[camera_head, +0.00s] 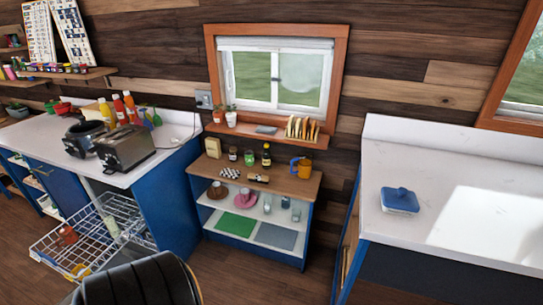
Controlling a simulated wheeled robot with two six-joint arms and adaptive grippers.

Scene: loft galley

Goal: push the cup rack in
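The cup rack (45,246) is a white wire basket at the lower left, standing pulled out from under the white counter with the blue front. A red cup (67,234), a pale cup (111,226) and a yellow cup (78,271) sit in it. The black object at the bottom hides part of its near right side. Neither of my grippers shows in the head view.
A black, rounded object like a chair back (140,285) stands close to the rack. A toaster (124,149) is on the counter (60,160) above. A blue shelf unit (254,254) stands right of it, with open wooden floor in front.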

